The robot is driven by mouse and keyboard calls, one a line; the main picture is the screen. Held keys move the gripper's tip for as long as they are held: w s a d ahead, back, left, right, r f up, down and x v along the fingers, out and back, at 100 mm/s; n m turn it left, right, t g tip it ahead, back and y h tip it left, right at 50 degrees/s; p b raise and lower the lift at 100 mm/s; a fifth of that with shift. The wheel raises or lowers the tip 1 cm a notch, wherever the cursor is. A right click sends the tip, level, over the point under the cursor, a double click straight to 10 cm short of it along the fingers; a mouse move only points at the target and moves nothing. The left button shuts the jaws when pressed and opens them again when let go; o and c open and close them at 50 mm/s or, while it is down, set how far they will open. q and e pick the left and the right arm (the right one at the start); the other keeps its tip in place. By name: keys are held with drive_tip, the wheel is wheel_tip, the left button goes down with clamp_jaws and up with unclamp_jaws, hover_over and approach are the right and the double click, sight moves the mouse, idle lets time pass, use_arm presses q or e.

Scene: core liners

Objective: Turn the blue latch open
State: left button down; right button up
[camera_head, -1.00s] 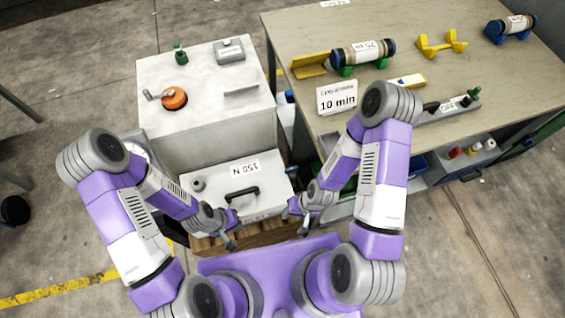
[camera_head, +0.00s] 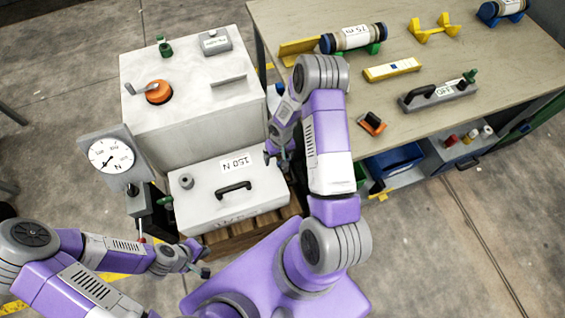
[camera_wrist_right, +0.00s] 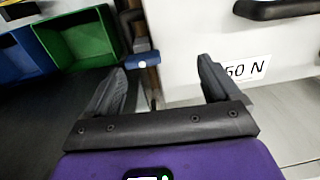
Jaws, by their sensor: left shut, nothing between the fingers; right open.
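A small blue part with a white dot (camera_wrist_right: 142,58), which looks like the blue latch, sits beside the white box in the right wrist view. It lies between and beyond my open right fingers (camera_wrist_right: 162,72), apart from them. In the head view my right gripper (camera_head: 278,153) is at the right side of the white box marked 150 N (camera_head: 255,196), and I cannot make out the latch there. My left gripper (camera_head: 200,262) is shut and empty, low in front of the box's left corner.
A large white cabinet (camera_head: 190,115) with an orange knob (camera_head: 158,92) stands behind the box. A dial gauge (camera_head: 111,155) stands at the left. The table (camera_head: 450,45) at the right holds several tools. Green (camera_wrist_right: 85,40) and blue bins lie left of my right gripper.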

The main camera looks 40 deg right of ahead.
drive_tip(key=d, duration=0.2)
drive_tip(key=d+f, duration=0.1)
drive_tip(key=shift+w+h, duration=0.35)
drive_tip(key=shift+h, duration=0.05)
wheel_tip(320, 180, down, 5)
drive_tip(key=shift+f+b, duration=0.1)
drive_tip(key=shift+b, duration=0.65)
drive_tip(key=shift+f, duration=0.6)
drive_tip(key=c, duration=1.1)
